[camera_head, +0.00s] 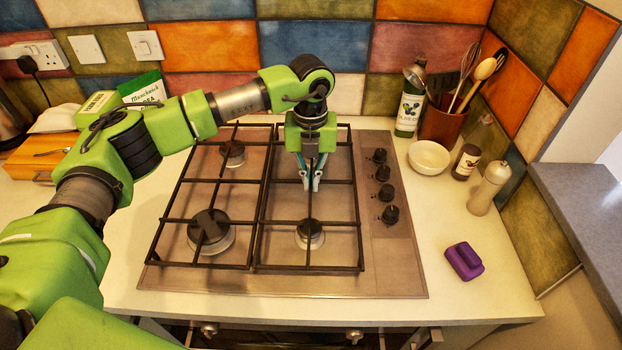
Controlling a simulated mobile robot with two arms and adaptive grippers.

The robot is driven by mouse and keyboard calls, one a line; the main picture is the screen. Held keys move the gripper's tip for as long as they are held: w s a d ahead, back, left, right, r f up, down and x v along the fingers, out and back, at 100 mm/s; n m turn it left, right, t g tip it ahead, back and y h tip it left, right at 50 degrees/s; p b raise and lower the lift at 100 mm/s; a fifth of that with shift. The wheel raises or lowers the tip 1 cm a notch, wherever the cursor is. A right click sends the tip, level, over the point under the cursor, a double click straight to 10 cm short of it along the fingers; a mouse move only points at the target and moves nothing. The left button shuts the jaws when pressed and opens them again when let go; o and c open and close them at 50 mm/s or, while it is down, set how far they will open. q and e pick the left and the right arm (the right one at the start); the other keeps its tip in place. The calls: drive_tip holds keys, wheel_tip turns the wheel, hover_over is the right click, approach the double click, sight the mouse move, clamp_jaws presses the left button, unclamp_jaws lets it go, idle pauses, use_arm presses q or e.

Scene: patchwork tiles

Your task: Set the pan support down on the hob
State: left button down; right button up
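Two black pan supports lie side by side over the steel hob (390,270). The right pan support (360,225) spans the right-hand burners, and the left pan support (165,222) spans the left-hand ones. Both look level; I cannot tell whether the right one touches the hob everywhere. My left gripper (310,182) points down at the middle of the right pan support. Its fingertips are a small gap apart, one on each side of a thin bar. Whether they grip the bar is too small to tell. My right gripper is out of view.
Black knobs (385,192) line the hob's right side. Further right are a white bowl (429,157), a dark jar (466,162), a pepper mill (488,188), a green bottle (409,112) and a utensil pot (442,124). A purple object (464,261) lies on the front-right counter.

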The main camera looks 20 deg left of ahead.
use_arm(q)
drive_tip(key=shift+r, duration=0.1)
drive_tip(key=c, duration=2.2)
unclamp_jaws()
drive_tip(key=shift+c, duration=0.2)
drive_tip(key=shift+o, duration=0.3)
drive_tip(key=shift+s, duration=0.1)
wheel_tip(320, 180, up, 12)
drive_tip(key=shift+r, duration=0.1)
